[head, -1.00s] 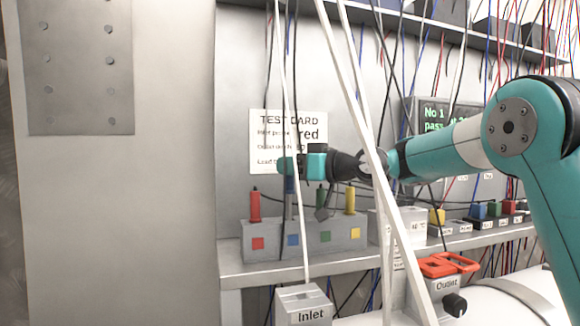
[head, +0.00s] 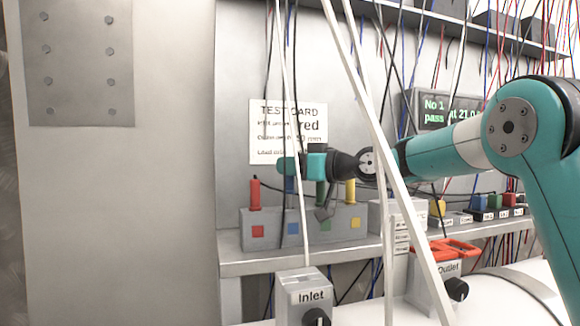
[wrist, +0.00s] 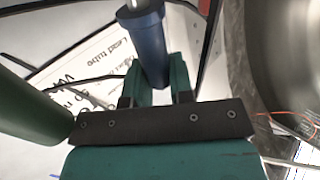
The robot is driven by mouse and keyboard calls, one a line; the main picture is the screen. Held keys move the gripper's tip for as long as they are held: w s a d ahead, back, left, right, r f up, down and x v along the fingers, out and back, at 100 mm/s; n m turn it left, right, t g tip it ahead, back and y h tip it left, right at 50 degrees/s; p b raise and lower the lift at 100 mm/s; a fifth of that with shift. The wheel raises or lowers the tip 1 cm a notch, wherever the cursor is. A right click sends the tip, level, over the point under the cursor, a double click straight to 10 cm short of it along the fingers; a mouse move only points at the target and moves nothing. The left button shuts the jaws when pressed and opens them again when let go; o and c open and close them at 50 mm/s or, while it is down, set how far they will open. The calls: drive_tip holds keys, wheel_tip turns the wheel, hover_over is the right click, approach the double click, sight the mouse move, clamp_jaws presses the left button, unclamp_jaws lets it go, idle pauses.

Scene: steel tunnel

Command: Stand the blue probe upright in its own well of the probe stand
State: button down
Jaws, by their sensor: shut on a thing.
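My gripper (head: 287,165) is shut on the blue probe (wrist: 150,45), which shows between the green fingers in the wrist view. In the head view the blue probe (head: 290,186) hangs upright below the fingers, partly behind a white rod. It is above the blue-marked well of the grey probe stand (head: 275,234). I cannot tell whether its lower end has entered the well. The stand has red, blue, green and yellow squares on its front. A red probe (head: 255,194), a green probe (head: 320,193) and a yellow probe (head: 350,190) stand upright in it.
White rods (head: 378,150) and dark cables cross in front of the stand and arm. A test card (head: 275,135) is on the wall behind. The Inlet box (head: 303,290) and the red-handled Outlet (head: 440,268) are in front of the shelf (head: 245,264).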

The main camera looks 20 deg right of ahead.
drive_tip(key=shift+f, duration=0.2)
drive_tip(key=c, duration=0.9)
unclamp_jaws()
drive_tip(key=shift+f, duration=0.1)
drive_tip(key=b+v, duration=0.1)
drive_tip(key=v, duration=0.4)
drive_tip(key=b+v, duration=0.2)
drive_tip(key=v, duration=0.4)
drive_tip(key=b+v, duration=0.2)
drive_tip(key=v, duration=0.4)
drive_tip(key=shift+s+d+r, duration=0.1)
drive_tip(key=shift+s+r, duration=0.1)
drive_tip(key=shift+r, duration=0.1)
